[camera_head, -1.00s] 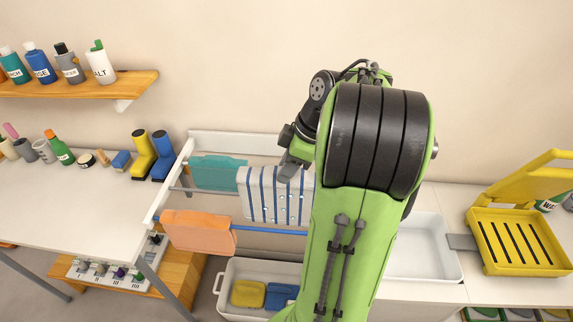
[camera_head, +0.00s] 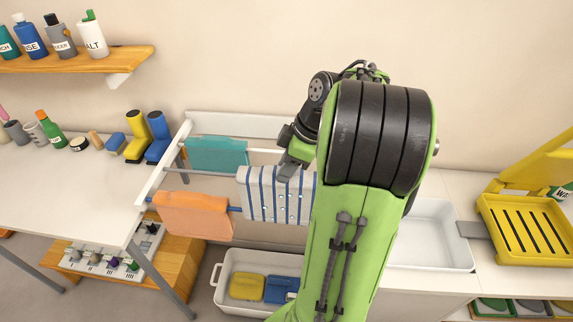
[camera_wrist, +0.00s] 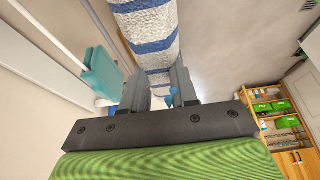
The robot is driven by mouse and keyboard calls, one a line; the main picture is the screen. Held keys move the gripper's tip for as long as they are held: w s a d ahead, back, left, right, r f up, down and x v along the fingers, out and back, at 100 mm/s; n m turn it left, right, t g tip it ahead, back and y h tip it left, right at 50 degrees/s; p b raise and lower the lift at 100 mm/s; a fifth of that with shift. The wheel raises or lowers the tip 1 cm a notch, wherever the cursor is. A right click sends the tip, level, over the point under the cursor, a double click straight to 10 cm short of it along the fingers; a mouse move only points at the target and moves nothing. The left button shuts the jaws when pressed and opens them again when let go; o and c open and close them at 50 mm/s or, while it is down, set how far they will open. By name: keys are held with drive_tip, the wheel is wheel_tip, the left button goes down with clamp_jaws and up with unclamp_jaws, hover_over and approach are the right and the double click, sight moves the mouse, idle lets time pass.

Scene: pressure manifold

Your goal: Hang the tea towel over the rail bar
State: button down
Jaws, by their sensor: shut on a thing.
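The tea towel (camera_head: 262,200) is white with blue stripes and hangs spread from my gripper (camera_head: 291,168). My gripper is shut on its top part. In the wrist view the towel (camera_wrist: 150,47) runs up between the two fingers (camera_wrist: 160,92). In the head view the towel covers part of the front blue rail bar (camera_head: 234,209); I cannot tell whether it touches the bar. Behind it are a grey bar (camera_head: 205,174) and a white bar (camera_head: 262,151). My arm hides the rack's right side.
An orange towel (camera_head: 190,214) hangs on the front bar, left of the tea towel. A teal towel (camera_head: 217,153) hangs further back. Below is a white bin (camera_head: 222,296) with yellow and blue cloths. A counter with boots and bottles (camera_head: 70,185) stands left.

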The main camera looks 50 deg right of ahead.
sight(287, 201)
wheel_tip(287, 201, down, 12)
drive_tip(key=b, duration=1.1)
drive_tip(key=shift+f, duration=0.25)
drive_tip(key=shift+r, duration=0.1)
drive_tip(key=c, duration=0.8)
unclamp_jaws()
drive_tip(key=shift+r, duration=0.1)
drive_tip(key=p+v, duration=0.9)
drive_tip(key=v, duration=0.6)
drive_tip(key=shift+s+r, duration=0.1)
drive_tip(key=shift+r, duration=0.25)
drive_tip(key=shift+f, duration=0.1)
